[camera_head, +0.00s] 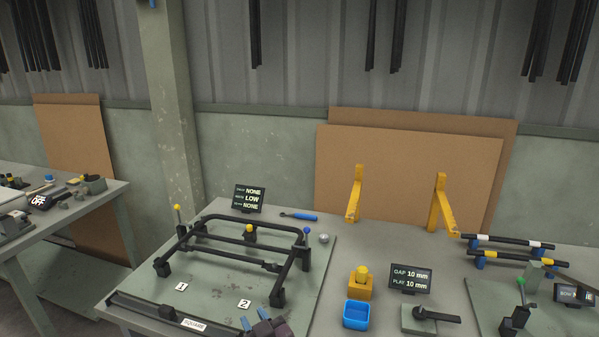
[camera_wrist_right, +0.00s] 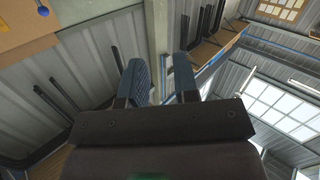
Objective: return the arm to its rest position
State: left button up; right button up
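My right gripper (camera_head: 268,328) shows only in part at the bottom edge of the head view, in front of the tag marked 2. In the right wrist view its two blue-grey fingers (camera_wrist_right: 160,82) stand apart with nothing between them. They point up toward the wall and roof, clear of any object. My left gripper is not in view. A black tubular lounger frame (camera_head: 235,240) stands on a grey-green plate (camera_head: 215,275) on the bench, just beyond my right gripper.
A blue bin (camera_head: 356,315), a yellow block (camera_head: 360,285) and a gap display (camera_head: 410,279) stand right of the frame. Two yellow brackets (camera_head: 437,205) rise behind them. Striped bars (camera_head: 508,242) lie at the right. A second bench (camera_head: 85,205) is at the left.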

jog(key=s+d+f+m+g+h, duration=0.1)
jog(key=s+d+f+m+h, duration=0.15)
jog(key=d, duration=0.45)
jog(key=s+d+f+m+g+h, duration=0.1)
jog(key=s+d+m+g+h, duration=0.2)
jog(key=d, duration=0.5)
jog(key=s+d+f+m+h, duration=0.1)
jog(key=s+d+f+h, duration=0.2)
jog(key=d, duration=0.4)
jog(key=s+d+r+m+g+h, duration=0.1)
jog(key=s+d+g, duration=0.3)
jog(key=s+d, duration=0.55)
jog(key=s+d+r+g, duration=0.1)
jog(key=s+d+g, duration=0.35)
jog(key=s, duration=0.85)
jog(key=w+f+t+b, duration=0.1)
jog(key=w+f+t, duration=0.3)
jog(key=f, duration=0.3)
jog(key=w+f+t+b, duration=0.2)
jog(key=w+f+t, duration=0.2)
jog(key=f+t, duration=0.1)
jog(key=shift+d+f+n, duration=0.35)
jog(key=shift+d+f, duration=0.1)
jog(key=shift+f, duration=0.4)
